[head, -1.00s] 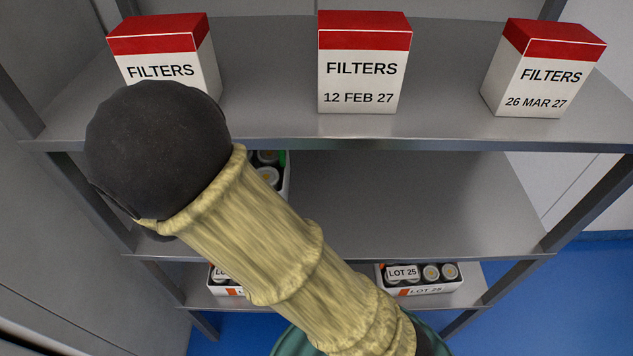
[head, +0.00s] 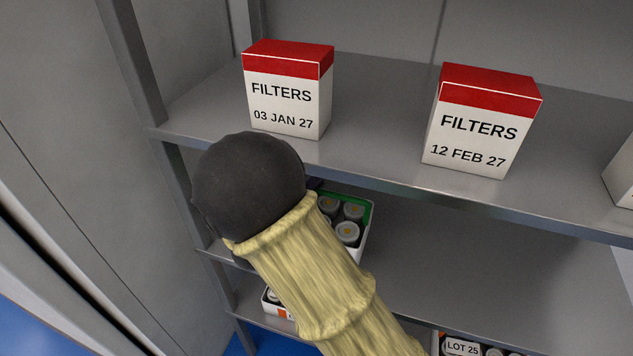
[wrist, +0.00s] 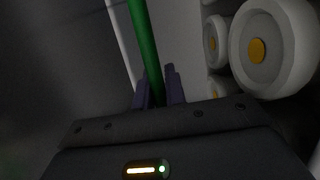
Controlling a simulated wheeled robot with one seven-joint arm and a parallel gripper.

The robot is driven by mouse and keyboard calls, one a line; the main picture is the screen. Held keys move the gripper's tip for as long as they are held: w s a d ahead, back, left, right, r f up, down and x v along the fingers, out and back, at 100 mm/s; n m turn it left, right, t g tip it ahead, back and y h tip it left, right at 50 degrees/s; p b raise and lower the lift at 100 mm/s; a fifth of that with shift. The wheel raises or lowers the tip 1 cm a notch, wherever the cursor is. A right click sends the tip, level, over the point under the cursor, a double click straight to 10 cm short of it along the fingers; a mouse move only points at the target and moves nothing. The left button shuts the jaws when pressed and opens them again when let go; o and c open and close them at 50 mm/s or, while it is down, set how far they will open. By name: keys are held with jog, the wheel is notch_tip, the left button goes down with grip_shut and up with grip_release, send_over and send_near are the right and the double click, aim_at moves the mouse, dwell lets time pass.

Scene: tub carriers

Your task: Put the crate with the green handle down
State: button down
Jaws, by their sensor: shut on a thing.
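The crate with the green handle (head: 358,238) is white with a green inner edge and holds several grey-lidded tubs (head: 347,232). In the head view it is at the left end of the middle shelf, partly hidden behind my arm. Whether its base touches the shelf cannot be seen. In the wrist view, my gripper (wrist: 159,88) is shut on the green handle (wrist: 145,45), with tubs (wrist: 265,48) to the right. My gripper's fingers are hidden in the head view.
Filter boxes (head: 287,92) (head: 481,122) stand on the upper shelf (head: 375,150). The middle shelf (head: 450,260) is clear to the right of the crate. Lower crates (head: 277,304) (head: 463,346) sit below. A shelf post (head: 137,65) rises at the left.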

jog(key=shift+f, duration=1.8)
jog(key=c, duration=1.5)
grip_release()
jog(key=shift+s+f, duration=0.1)
jog(key=shift+o, duration=0.2)
jog(key=v, duration=1.2)
jog(key=shift+b, duration=0.35)
